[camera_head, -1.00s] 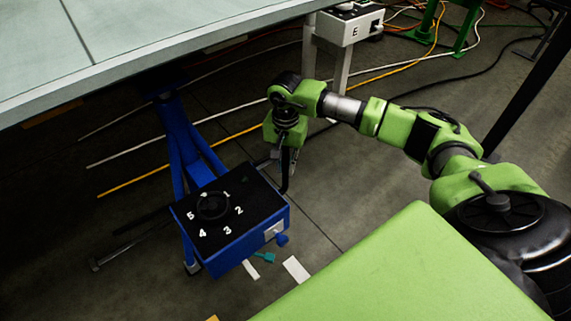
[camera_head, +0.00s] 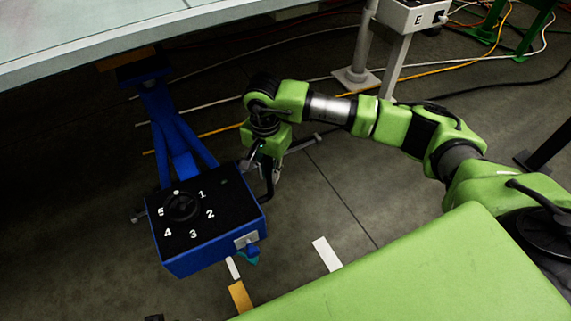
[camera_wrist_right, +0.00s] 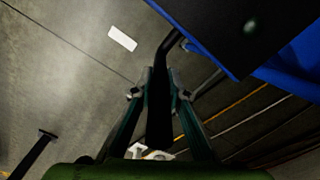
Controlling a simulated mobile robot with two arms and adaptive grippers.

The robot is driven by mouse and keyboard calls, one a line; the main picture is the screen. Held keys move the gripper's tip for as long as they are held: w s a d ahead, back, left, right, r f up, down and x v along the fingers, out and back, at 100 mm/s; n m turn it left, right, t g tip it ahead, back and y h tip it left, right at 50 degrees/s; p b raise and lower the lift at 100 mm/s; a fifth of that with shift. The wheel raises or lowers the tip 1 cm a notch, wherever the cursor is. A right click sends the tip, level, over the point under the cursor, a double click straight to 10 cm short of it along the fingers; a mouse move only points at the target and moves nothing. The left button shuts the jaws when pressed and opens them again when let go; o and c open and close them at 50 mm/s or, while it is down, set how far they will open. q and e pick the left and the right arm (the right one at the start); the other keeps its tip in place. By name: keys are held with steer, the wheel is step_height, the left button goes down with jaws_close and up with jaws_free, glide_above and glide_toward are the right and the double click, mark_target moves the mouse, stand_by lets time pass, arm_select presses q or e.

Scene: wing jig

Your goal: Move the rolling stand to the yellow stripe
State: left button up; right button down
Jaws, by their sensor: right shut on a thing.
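The rolling stand (camera_head: 205,231) is a blue post on splayed legs with a box on top. Its black face has a round dial and the numbers 1 to 5. It stands upright, left of centre. My right gripper (camera_head: 267,168) is shut on a black bar handle at the stand's right side; in the wrist view this handle (camera_wrist_right: 160,110) runs between the fingers, with the box (camera_wrist_right: 235,30) at upper right. A short yellow stripe (camera_head: 240,297) lies on the floor just below the box in the head view. The feet are partly hidden. My left gripper is out of view.
A large pale panel (camera_head: 150,25) overhangs the upper left. A white box marked E (camera_head: 412,16) stands on a post at upper right. Cables (camera_head: 330,80) cross the floor behind the stand. A white floor mark (camera_head: 327,253) lies on clear floor to the right.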

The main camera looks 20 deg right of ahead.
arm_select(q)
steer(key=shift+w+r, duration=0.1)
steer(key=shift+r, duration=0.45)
arm_select(e)
steer(key=shift+a, duration=1.15)
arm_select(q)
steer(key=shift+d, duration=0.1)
arm_select(e)
steer(key=c, duration=2)
jaws_free()
steer(key=shift+d, duration=0.1)
steer(key=shift+o, duration=0.2)
steer(key=shift+s, duration=0.1)
step_height(320, 180, up, 8)
steer(key=shift+f, duration=0.25)
